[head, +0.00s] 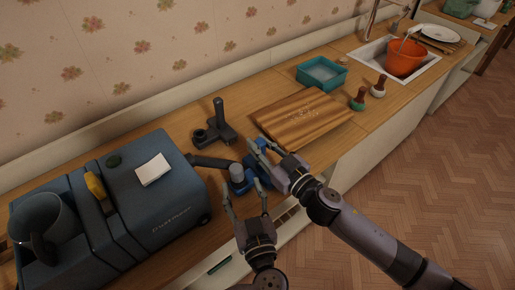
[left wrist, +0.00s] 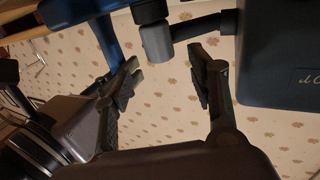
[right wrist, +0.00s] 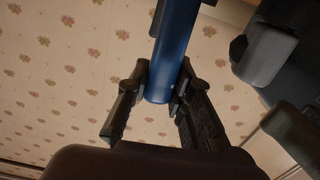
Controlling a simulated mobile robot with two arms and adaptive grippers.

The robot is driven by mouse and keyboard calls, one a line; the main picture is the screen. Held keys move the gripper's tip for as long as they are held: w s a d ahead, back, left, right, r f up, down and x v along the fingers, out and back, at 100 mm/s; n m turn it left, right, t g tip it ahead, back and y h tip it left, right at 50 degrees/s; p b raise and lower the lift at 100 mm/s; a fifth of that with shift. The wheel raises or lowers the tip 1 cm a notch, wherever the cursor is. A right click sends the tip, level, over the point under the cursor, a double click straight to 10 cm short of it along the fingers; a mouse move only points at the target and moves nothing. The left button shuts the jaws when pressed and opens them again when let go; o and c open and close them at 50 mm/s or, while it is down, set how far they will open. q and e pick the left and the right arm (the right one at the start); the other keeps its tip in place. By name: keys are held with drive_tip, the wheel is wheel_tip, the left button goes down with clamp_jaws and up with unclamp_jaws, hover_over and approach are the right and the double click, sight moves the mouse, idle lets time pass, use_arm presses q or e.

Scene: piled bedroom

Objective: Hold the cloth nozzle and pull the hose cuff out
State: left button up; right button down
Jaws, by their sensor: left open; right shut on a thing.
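The blue cloth nozzle (head: 264,183) is in front of the blue machine, beside the counter's front edge. My right gripper (head: 262,158) is shut on it; the right wrist view shows its blue tube (right wrist: 173,50) between the fingers. The grey hose cuff (head: 237,171) sits at the end of a dark hose (head: 211,162) from the machine, joined to a blue part of the nozzle. My left gripper (head: 245,194) is open and empty just below the cuff. In the left wrist view the cuff (left wrist: 156,45) is beyond the fingertips, apart from them.
The blue machine (head: 160,215) fills the left of the counter, with a white card (head: 152,170) on top. A dark upright tool (head: 219,120) stands behind the hose. A striped cutting board (head: 300,118) lies right of my grippers. A teal bin (head: 322,73) stands farther back.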

sight(238, 174)
idle(0.9)
use_arm(q)
drive_tip(key=shift+s+d+f, duration=0.1)
drive_tip(key=shift+s, duration=0.2)
drive_tip(key=v, duration=1)
drive_tip(key=x, duration=1.7)
drive_tip(key=shift+w, duration=0.4)
clamp_jaws()
